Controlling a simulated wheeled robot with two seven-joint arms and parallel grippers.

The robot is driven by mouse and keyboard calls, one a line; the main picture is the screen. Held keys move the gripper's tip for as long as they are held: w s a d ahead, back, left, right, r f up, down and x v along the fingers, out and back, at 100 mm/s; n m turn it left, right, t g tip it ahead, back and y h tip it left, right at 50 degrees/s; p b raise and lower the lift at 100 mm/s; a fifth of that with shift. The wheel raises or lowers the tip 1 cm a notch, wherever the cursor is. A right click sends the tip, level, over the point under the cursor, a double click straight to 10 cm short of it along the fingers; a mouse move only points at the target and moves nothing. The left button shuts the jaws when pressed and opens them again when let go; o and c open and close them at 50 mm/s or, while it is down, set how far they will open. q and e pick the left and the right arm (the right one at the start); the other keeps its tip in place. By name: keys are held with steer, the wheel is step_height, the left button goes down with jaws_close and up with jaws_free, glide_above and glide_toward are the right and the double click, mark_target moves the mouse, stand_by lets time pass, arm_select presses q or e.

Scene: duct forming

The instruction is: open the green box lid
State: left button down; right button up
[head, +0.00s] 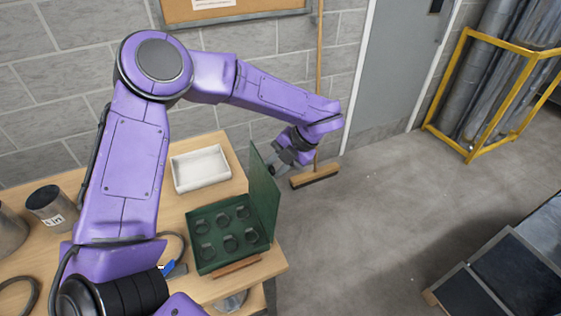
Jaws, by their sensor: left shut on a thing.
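The green box (222,229) sits on the wooden workbench near its right edge, with several dark ring-shaped parts inside. Its green lid (264,196) stands up roughly vertical along the box's right side, so the inside shows. My left gripper (276,169) is at the upper far part of the lid, on its right side, and is shut on the lid. The lid partly hides the fingertips. My right gripper is not in view.
A white tray (200,168) lies behind the box. A grey metal can (50,205) stands at the left. A broom (315,177) leans at the wall. A yellow rack (478,150) holds ducts.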

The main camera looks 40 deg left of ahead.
arm_select(q)
steer(key=shift+s+f+g, duration=0.3)
steer(key=shift+s+f, duration=0.2)
steer(key=shift+f, duration=0.05)
steer(key=c, duration=0.9)
jaws_free()
steer(key=shift+o, duration=0.2)
steer(key=shift+d+r, duration=0.1)
steer(key=shift+d, duration=0.05)
steer(key=shift+r, duration=0.1)
steer(key=b+v, duration=0.2)
steer(key=v, duration=0.8)
steer(key=shift+r+b, duration=0.3)
steer(key=shift+r, duration=0.05)
